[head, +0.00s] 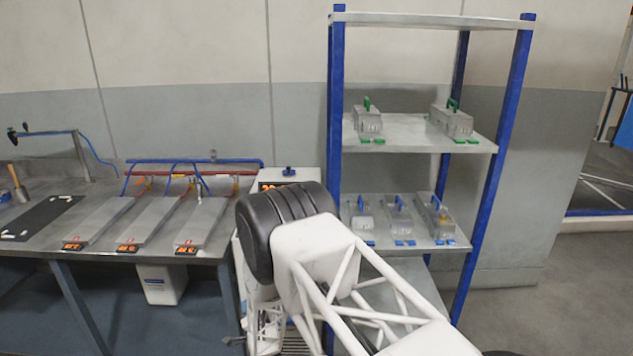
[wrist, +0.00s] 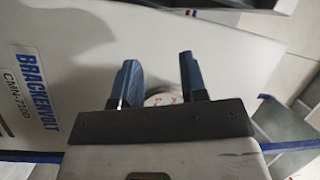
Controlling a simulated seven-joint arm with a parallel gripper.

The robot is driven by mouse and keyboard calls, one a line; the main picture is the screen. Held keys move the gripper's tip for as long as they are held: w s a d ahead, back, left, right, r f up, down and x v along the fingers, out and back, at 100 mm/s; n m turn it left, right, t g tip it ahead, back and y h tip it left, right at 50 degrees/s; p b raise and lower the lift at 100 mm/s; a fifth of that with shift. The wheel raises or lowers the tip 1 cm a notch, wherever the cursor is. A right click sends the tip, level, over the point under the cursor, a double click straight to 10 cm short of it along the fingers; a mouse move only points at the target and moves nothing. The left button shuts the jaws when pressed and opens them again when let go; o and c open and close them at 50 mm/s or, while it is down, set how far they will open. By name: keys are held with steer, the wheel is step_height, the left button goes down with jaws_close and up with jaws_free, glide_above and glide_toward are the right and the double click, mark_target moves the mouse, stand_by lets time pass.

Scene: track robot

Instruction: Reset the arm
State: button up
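My arm's white lattice link and black ribbed joint (head: 287,225) fill the lower middle of the head view. In that view my gripper cannot be made out clearly behind or below the arm. In the wrist view my gripper (wrist: 158,85) shows two blue fingers standing well apart, with nothing held between them. Beyond the fingers is a white panel (wrist: 100,40) with a blue label reading "BRACKENVOLT". A round grey-rimmed part (wrist: 162,94) with small red marks shows between the fingers, partly hidden by the gripper body. I cannot tell whether the fingers touch the panel.
A blue-posted rack (head: 420,135) with metal boxes on its shelves stands right of centre, partly behind my arm. A grey workbench (head: 105,215) with several metal plates and orange displays is at left. A white cabinet (head: 290,175) stands between them. Open floor (head: 560,300) lies at right.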

steer(key=w+d+r+n+g+h, duration=0.15)
steer(key=d+r, duration=0.35)
steer(key=r, duration=0.5)
steer(key=w+d+r+n+g+h, duration=0.1)
steer(key=d+r+g, duration=0.1)
steer(key=d+r, duration=0.55)
steer(key=s+d+r+n+g+h, duration=0.1)
steer(key=s+d+r+g, duration=0.1)
steer(key=s+d+r, duration=0.45)
steer(key=s+d+r+n+g+h, duration=0.15)
steer(key=d+r, duration=0.25)
steer(key=r, duration=0.6)
steer(key=s+d+r+n+g, duration=0.1)
steer(key=s+d+r, duration=0.25)
steer(key=s, duration=0.25)
steer(key=s+d+r+g+h, duration=0.1)
steer(key=s+d+r, duration=0.1)
steer(key=s+d, duration=0.3)
steer(key=s+d+r+n+g, duration=0.1)
steer(key=s+d+r, duration=0.15)
steer(key=s, duration=0.45)
steer(key=s+d+r+n+g, duration=0.1)
steer(key=s+d+g, duration=0.1)
steer(key=s, duration=0.9)
steer(key=s+d+r+g+h, duration=0.1)
steer(key=s+d, duration=0.3)
steer(key=s, duration=0.8)
steer(key=shift+d+r+n+g, duration=0.4)
steer(key=shift+r+g, duration=0.15)
steer(key=shift+g, duration=0.25)
